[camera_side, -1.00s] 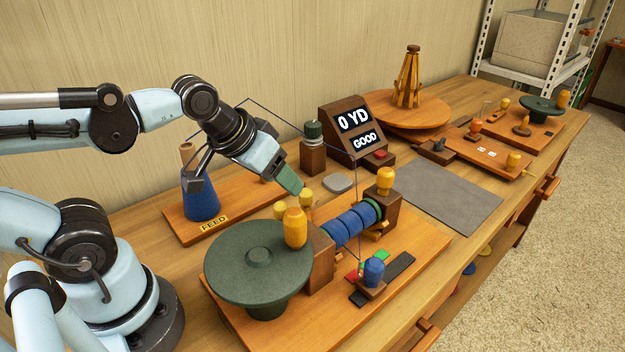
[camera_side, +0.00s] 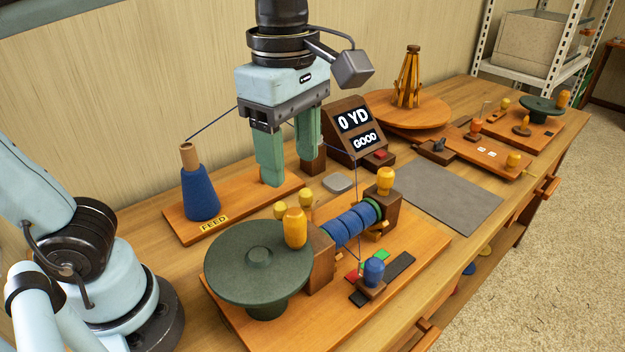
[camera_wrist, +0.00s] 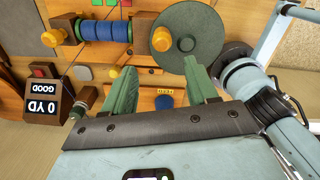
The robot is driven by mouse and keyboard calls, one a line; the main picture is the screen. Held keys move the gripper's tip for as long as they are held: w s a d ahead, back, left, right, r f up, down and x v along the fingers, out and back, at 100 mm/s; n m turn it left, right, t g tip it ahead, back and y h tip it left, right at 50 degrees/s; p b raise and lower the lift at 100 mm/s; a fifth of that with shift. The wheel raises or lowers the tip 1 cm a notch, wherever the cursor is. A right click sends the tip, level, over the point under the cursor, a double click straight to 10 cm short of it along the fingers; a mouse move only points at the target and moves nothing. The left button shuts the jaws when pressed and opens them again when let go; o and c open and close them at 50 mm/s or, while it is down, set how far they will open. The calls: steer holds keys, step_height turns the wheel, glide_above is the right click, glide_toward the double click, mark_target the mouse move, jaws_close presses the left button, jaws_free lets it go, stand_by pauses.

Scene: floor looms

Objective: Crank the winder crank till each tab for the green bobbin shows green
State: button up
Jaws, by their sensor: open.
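The winder crank is a dark green disc (camera_side: 245,262) with a yellow upright knob (camera_side: 295,228) near its rim; it also shows in the wrist view (camera_wrist: 198,30). Beside it, the bobbin (camera_side: 350,226) lies on its side between wooden blocks, with green ends and blue winding. In front, small tabs lie by dark strips: one red tab (camera_side: 352,273) and a green tab (camera_side: 381,254). The blue knobbed block partly covers that area. My gripper (camera_side: 290,173) is open and empty, pointing down behind the crank, above the feed board; it also shows in the wrist view (camera_wrist: 160,76).
A blue thread cone (camera_side: 200,198) stands on the feed board at left, its thread running behind my gripper. A sign (camera_side: 350,128) reads "0 YD" and "GOOD". A blue knobbed block (camera_side: 373,274) stands before the bobbin. A grey mat (camera_side: 440,197) lies bare at right.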

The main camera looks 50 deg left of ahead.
mark_target(292, 210)
steer(key=shift+s+d+n, duration=0.1)
steer(key=shift+d+n, duration=0.05)
steer(key=shift+n, duration=0.25)
steer(key=shift+f, duration=5.85)
jaws_close()
steer(key=shift+a, duration=1.8)
steer(key=shift+s+a, duration=0.35)
steer(key=shift+a, duration=0.35)
steer(key=shift+s+a, duration=0.5)
steer(key=shift+a, duration=0.05)
steer(key=shift+o, duration=0.7)
jaws_free()
